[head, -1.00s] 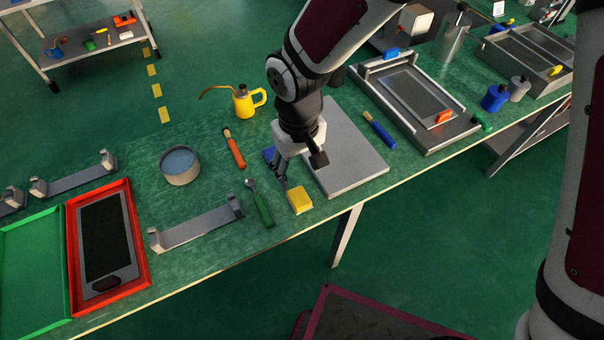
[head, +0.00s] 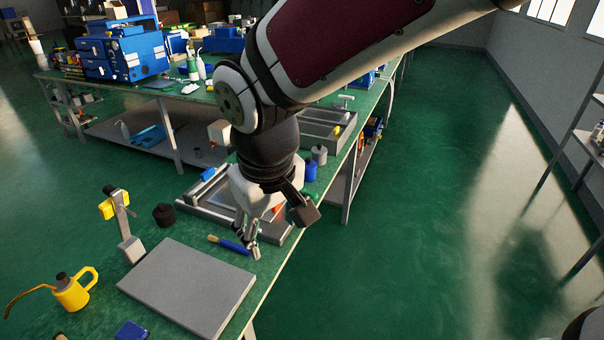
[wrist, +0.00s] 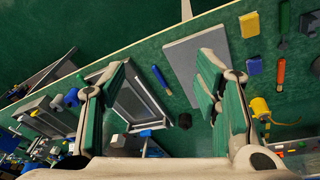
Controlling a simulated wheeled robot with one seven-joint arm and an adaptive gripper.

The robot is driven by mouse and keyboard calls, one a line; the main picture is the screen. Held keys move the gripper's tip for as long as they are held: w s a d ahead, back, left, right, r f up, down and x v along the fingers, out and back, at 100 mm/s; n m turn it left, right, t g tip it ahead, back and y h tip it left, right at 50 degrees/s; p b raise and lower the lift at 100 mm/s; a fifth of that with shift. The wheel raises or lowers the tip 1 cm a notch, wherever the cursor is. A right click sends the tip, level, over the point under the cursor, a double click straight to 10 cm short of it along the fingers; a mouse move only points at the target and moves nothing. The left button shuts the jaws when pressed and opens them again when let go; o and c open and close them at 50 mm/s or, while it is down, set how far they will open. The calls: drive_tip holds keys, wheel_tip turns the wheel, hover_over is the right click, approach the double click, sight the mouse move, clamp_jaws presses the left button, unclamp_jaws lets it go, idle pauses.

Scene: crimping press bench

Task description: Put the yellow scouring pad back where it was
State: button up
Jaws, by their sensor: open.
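The yellow scouring pad (wrist: 249,24) lies on the green bench in the wrist view, near the bench edge and beside the grey plate (wrist: 196,58). It is out of the head view now. My gripper (head: 247,243) is open and empty, beyond the plate and near the blue-handled brush (head: 229,245) in the head view. Its two fingers stand wide apart in the wrist view (wrist: 165,65), with the pad to the right of both. My gripper is well away from the pad.
A blue block (wrist: 254,66) lies near the pad, with an orange-handled tool (wrist: 281,70) and a green-handled tool (wrist: 284,18) beyond. A yellow oil can (head: 73,292) and a small stand (head: 128,235) stand left of the plate. A metal tray-like fixture (head: 188,206) lies behind my gripper.

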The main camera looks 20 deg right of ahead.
drive_tip(key=s+d+r+m+t, duration=0.1)
drive_tip(key=s+d+r+m, duration=0.3)
drive_tip(key=s+d, duration=0.7)
drive_tip(key=shift+s+d+r+m+t, duration=0.3)
drive_tip(key=shift+d+r+t, duration=0.1)
drive_tip(key=shift+d+r, duration=0.5)
drive_tip(key=shift+a+r, duration=0.1)
